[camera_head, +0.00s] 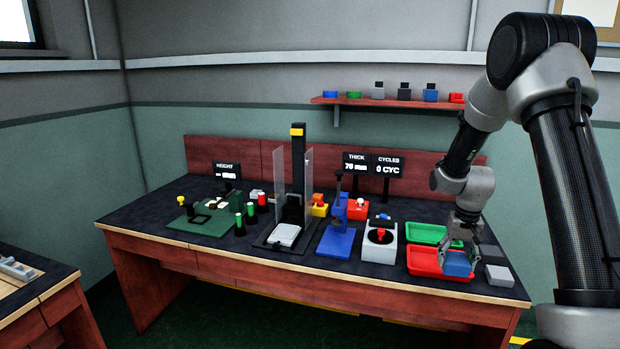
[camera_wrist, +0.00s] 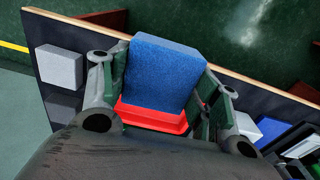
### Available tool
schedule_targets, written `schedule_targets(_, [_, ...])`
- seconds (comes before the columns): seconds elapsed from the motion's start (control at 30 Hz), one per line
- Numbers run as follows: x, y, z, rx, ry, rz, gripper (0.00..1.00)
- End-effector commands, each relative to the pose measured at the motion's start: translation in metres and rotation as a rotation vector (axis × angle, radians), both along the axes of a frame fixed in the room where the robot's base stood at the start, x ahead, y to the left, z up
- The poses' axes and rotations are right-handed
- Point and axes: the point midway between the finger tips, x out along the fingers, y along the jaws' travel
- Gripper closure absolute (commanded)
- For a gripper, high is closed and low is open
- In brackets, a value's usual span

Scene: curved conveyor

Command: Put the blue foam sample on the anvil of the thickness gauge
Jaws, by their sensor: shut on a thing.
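My gripper (camera_head: 463,238) is shut on the blue foam sample (camera_head: 458,264), a block with its lower part below the fingers. In the wrist view, the sample (camera_wrist: 165,72) sits between both fingers (camera_wrist: 162,92). It is at the right end of the red tray (camera_head: 424,261); I cannot tell whether it touches the tray. The thickness gauge (camera_head: 338,212), a blue stand with a dark plunger and flat blue base, is left of my gripper, near the THICK display (camera_head: 355,163). Its anvil is too small to make out clearly.
A grey block (camera_head: 499,276) lies right of the sample. A green tray (camera_head: 428,233) is behind the red one. A grey box with a red button (camera_head: 380,240) stands between the trays and the gauge. A tall press with clear guards (camera_head: 298,140) is left of the gauge.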

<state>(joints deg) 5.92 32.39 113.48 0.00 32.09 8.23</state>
Motion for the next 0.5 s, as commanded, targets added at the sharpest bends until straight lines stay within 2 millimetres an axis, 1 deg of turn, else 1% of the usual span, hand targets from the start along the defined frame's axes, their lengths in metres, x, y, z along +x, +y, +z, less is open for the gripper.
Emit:
schedule_targets(0.3, [-0.018,0.064,-0.019,0.000,0.015,0.125,0.50])
schedule_targets(0.5, [-0.029,0.107,-0.024,0.000,0.036,0.217,0.50])
